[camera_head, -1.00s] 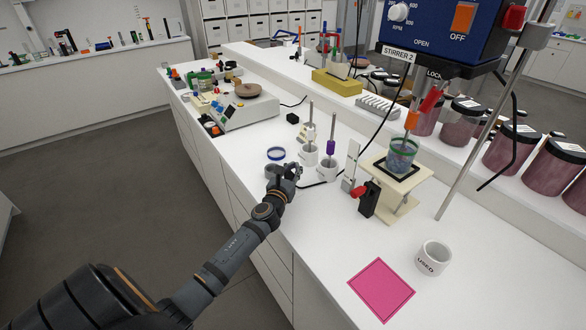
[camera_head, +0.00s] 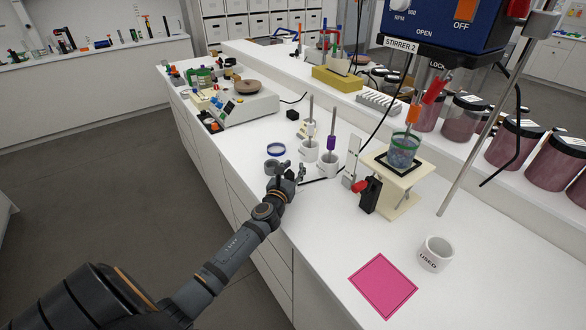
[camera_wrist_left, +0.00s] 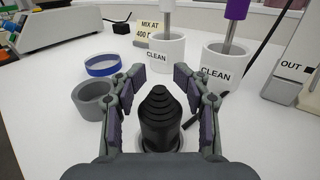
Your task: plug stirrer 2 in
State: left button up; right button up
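The blue stirrer 2 unit (camera_head: 445,22) hangs at the top right in the head view, its label (camera_head: 397,46) below the front. A black cord (camera_head: 376,130) runs down from it to the bench and along it toward my left gripper (camera_head: 293,172). In the left wrist view the left gripper (camera_wrist_left: 160,95) is open, its fingers on either side of a black stepped cone (camera_wrist_left: 160,112). I cannot tell whether this cone is the plug. A thin black piece (camera_wrist_left: 205,109) lies by the right finger. No socket can be made out. My right gripper is not in view.
Two white cups marked CLEAN (camera_wrist_left: 166,52) (camera_wrist_left: 221,62) with rods stand just beyond the gripper. A grey ring (camera_wrist_left: 92,100) and a blue ring (camera_wrist_left: 104,65) lie left. A pink mat (camera_head: 383,286) and the USED cup (camera_head: 435,254) are at the front right.

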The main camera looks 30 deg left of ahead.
pick_arm(q)
jog(key=shift+o, duration=0.4)
jog(key=shift+s, duration=0.1)
jog(key=shift+s+d+f, duration=0.1)
jog(key=shift+s, duration=0.2)
jog(key=v, duration=1.1)
jog(key=shift+s, duration=0.1)
